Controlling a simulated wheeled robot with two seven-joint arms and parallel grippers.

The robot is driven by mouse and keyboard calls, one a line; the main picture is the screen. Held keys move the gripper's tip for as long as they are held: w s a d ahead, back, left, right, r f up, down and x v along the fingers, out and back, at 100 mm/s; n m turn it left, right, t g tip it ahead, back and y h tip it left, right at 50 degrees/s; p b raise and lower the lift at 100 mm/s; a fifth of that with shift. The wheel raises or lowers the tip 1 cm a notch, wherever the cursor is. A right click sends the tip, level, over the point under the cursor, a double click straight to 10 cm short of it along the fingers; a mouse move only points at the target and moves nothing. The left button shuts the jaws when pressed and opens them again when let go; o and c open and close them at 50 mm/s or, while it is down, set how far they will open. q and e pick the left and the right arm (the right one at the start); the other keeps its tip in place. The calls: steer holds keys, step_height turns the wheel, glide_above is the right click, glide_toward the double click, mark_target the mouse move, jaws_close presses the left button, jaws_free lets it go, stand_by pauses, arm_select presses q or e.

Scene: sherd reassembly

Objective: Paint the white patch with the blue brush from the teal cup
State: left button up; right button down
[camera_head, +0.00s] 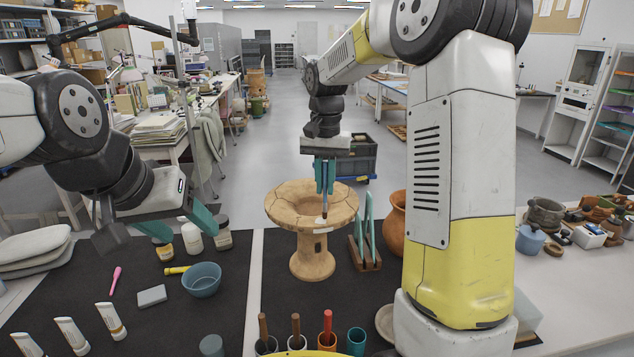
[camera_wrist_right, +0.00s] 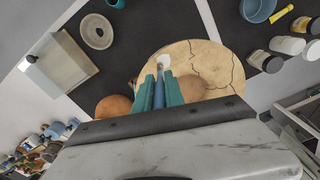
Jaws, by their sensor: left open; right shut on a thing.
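The pottery stand (camera_head: 284,203), a wide cracked bowl on a foot, stands upright on the dark mat. A small white patch (camera_head: 319,220) is on its near inner rim; it also shows in the right wrist view (camera_wrist_right: 163,60). My right gripper (camera_head: 325,176) is shut on the blue brush (camera_head: 324,204), which points down at the patch. The brush also shows between the fingers in the right wrist view (camera_wrist_right: 159,92). Its tip is at or just above the patch; contact is unclear. The teal cup (camera_head: 356,338) at the front holds no visible brush. My left gripper (camera_head: 180,226) is open and empty.
Cups with brown- and red-handled brushes stand left of the teal cup. A wooden rack (camera_head: 364,252) and a brown jar (camera_head: 394,230) are right of the stand. A blue bowl (camera_head: 202,281), jars, tubes and a grey block (camera_head: 152,296) lie on the left mat.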

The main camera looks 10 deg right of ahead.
steer(key=shift+f, duration=0.35)
stand_by(0.4)
steer(key=shift+s, duration=0.2)
stand_by(2.2)
steer(key=shift+a, duration=0.2)
